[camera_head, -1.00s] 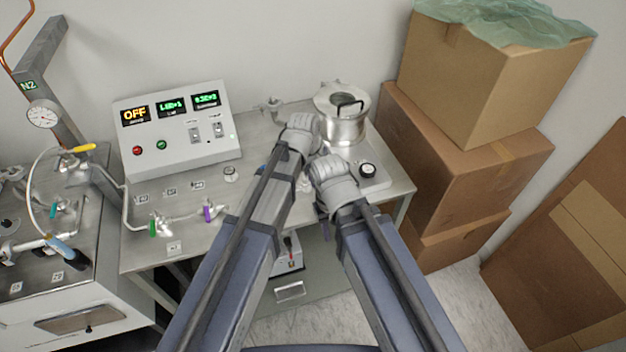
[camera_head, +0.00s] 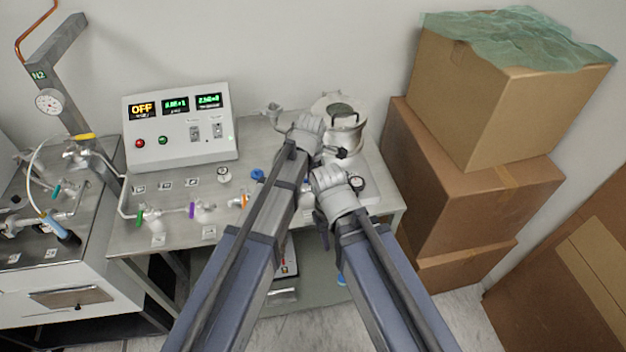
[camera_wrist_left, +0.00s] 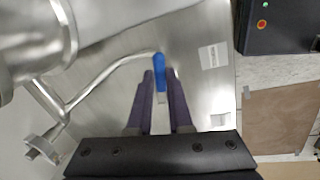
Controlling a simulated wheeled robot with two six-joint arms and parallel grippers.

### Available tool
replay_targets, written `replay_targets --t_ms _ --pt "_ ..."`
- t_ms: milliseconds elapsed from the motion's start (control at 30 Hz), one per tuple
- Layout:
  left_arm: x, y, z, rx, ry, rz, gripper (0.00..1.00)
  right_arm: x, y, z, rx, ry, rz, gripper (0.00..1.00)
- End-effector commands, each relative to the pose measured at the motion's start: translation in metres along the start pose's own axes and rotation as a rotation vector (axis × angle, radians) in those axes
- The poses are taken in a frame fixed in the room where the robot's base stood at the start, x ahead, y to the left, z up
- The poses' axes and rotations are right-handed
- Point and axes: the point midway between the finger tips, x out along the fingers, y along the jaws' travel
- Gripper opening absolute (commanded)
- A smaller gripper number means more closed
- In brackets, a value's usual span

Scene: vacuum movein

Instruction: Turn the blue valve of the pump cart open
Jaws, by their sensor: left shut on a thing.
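In the left wrist view the blue valve handle (camera_wrist_left: 158,62) sits at the end of a bent metal pipe. My left gripper (camera_wrist_left: 160,82) is shut on it, with one purple-grey finger on each side. In the head view the left gripper's wrist (camera_head: 305,133) is over the cart top, in front of the silver chamber, and its fingers are hidden. A blue part (camera_head: 257,174) shows just left of my left arm; I cannot tell if it is the same handle. My right wrist (camera_head: 335,188) is beside it, nearer the cart's front edge, with its fingers hidden.
The pump cart (camera_head: 190,180) carries a control box (camera_head: 180,128) reading OFF, a silver chamber (camera_head: 340,120), and green (camera_head: 139,218) and purple (camera_head: 192,210) valves. Cardboard boxes (camera_head: 465,165) stand close on the right. Another bench (camera_head: 60,280) stands at the left.

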Motion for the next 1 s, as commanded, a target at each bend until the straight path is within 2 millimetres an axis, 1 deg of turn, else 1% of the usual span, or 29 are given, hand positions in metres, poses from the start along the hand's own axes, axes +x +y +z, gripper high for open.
replay_targets --t_ms 200,433,633,1000 --pt "0.002 0.008 0.001 -0.130 0.024 0.000 0.00 0.000 0.000 0.000 0.000 0.000 0.000 0.42" --pt "0.002 0.013 0.000 -0.214 0.041 0.001 0.00 0.000 0.000 0.000 0.000 0.000 0.000 0.42" --pt "0.003 0.014 0.000 -0.244 0.047 0.001 0.00 0.000 0.000 0.000 0.000 0.000 0.000 0.42" --pt "0.003 0.014 0.000 -0.249 0.048 0.001 0.00 0.000 0.000 0.000 0.000 0.000 0.000 0.42"
